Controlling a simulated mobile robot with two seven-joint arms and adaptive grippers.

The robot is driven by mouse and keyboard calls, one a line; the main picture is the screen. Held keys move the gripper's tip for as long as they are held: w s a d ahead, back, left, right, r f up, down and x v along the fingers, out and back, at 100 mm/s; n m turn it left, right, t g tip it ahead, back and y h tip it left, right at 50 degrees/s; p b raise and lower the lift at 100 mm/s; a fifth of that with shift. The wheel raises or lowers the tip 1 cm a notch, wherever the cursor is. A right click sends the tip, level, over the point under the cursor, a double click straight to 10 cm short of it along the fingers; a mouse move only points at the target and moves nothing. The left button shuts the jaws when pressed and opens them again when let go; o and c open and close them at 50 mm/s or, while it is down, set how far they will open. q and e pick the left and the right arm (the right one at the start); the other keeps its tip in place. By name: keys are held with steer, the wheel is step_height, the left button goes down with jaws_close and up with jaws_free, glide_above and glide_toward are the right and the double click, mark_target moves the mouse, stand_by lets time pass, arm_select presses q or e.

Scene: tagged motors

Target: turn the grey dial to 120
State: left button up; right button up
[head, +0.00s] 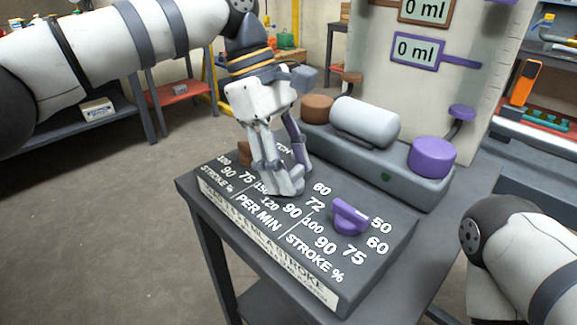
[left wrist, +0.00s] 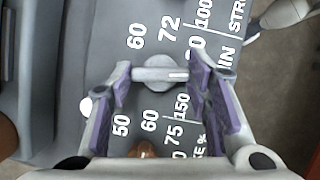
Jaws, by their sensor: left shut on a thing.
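The grey dial (left wrist: 158,73) sits on the sloped panel (head: 375,262), in the middle scale marked PER MIN. My left gripper (head: 291,174) reaches down over it and hides it in the head view. In the left wrist view the purple-padded fingers (left wrist: 165,78) are shut on the two ends of its bar. The white pointer line on the bar points right, between 90 and 150. My finger hides the number there in the wrist view; the 120 mark (head: 270,204) shows in the head view. My right gripper is not in view.
A purple dial (head: 348,217) stands right of the grey one and a brown dial (head: 245,153) left of it, partly hidden. Behind the panel are a grey cylinder (head: 365,122), a purple cap (head: 432,157) and a brown cap (head: 317,108). Two displays (head: 416,50) read 0 ml.

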arm_select(q)
steer(key=shift+f+m+g, duration=0.15)
steer(key=shift+m+g, duration=0.15)
steer(key=shift+m, duration=0.8)
steer(key=shift+y+b, duration=0.3)
steer(key=o, duration=1.2)
steer(key=shift+c, duration=0.2)
steer(key=v, duration=0.6)
steer(key=shift+w+r, duration=0.1)
steer(key=shift+r, duration=0.15)
steer(key=shift+w+a+r, duration=0.1)
steer(key=shift+a+r, duration=0.1)
steer(key=shift+r, duration=0.35)
